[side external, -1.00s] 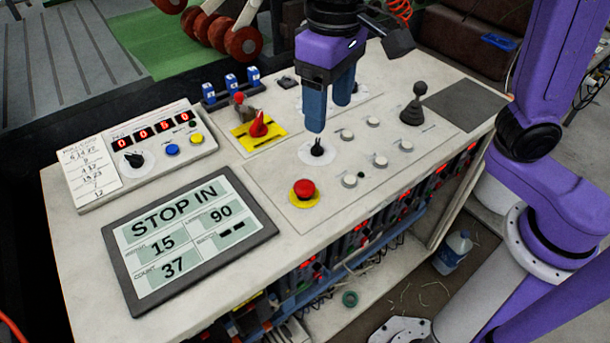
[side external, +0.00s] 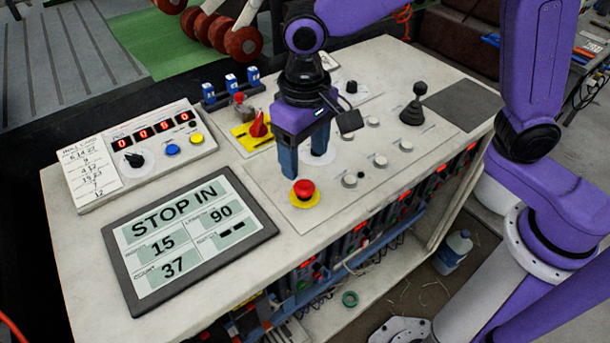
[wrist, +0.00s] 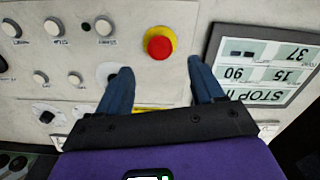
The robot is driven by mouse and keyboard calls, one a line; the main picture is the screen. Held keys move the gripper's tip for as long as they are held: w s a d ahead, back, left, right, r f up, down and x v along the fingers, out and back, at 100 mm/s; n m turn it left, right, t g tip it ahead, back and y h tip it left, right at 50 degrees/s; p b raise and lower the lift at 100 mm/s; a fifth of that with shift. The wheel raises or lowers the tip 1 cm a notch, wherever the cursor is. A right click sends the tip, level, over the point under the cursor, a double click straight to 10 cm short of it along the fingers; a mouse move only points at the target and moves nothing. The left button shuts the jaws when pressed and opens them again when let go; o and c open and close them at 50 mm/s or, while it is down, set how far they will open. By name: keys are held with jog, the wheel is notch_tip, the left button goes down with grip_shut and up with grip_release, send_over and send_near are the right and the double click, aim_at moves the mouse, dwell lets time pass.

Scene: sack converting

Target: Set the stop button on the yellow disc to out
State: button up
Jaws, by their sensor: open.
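The red stop button (side external: 303,189) sits on a yellow disc (side external: 306,204) near the front edge of the panel. The display (side external: 190,235) to its left reads "STOP IN". My gripper (side external: 305,165) is open and empty, just behind and above the button. In the wrist view the button (wrist: 159,45) on its yellow disc (wrist: 173,37) lies beyond the fingertips of my gripper (wrist: 160,72), roughly centred between them. The fingers do not touch it.
White push buttons (side external: 349,181) stand to the right of the stop button, and a black joystick (side external: 414,105) is farther right. A red knob on a yellow plate (side external: 245,135) is behind left. A counter box (side external: 140,150) stands at the left.

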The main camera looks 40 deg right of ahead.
aim_at(305, 186)
notch_tip(305, 186, down, 6)
jog(key=shift+f, duration=0.25)
